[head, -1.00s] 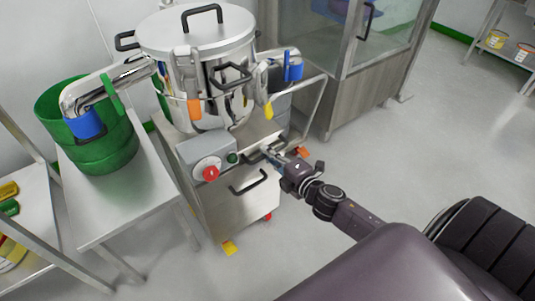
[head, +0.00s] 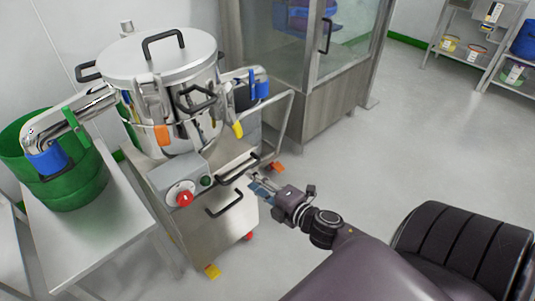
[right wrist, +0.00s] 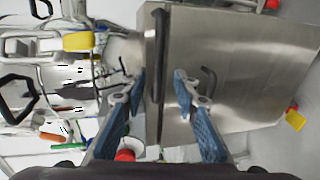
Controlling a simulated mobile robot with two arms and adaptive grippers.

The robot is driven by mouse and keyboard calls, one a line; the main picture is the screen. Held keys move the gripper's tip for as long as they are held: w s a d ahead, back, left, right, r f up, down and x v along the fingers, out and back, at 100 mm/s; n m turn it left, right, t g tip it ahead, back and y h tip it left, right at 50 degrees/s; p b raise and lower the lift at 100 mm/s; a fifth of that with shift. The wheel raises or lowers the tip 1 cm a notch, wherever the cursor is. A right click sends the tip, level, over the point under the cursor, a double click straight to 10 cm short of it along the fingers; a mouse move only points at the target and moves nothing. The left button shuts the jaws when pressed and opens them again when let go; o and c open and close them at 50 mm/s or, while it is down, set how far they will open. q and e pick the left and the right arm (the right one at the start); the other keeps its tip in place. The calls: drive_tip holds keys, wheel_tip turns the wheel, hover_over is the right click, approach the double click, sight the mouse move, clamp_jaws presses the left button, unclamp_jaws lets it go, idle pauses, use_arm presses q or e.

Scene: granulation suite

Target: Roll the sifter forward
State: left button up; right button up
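The sifter (head: 160,62) is a steel drum with a lid and black handles. It stands on a steel cart (head: 212,238) with casters and a control box (head: 175,180) with a red button. A long black bar handle (head: 238,170) crosses the cart's front, above a smaller handle (head: 224,203). My right gripper (head: 253,182) is just in front of the bar. In the right wrist view, its blue-padded fingers (right wrist: 160,92) are open on either side of the bar handle (right wrist: 158,45); I see no contact. My left gripper is not in view.
A green bin (head: 70,185) stands on a steel table (head: 105,225) at the left, under the sifter's chrome outlet (head: 72,115). A glass-fronted cabinet (head: 330,115) stands close behind the cart. Shelves (head: 465,50) stand at the back right. The floor (head: 425,140) on the right is clear.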

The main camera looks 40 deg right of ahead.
drive_tip(key=v, duration=0.6)
idle(0.6)
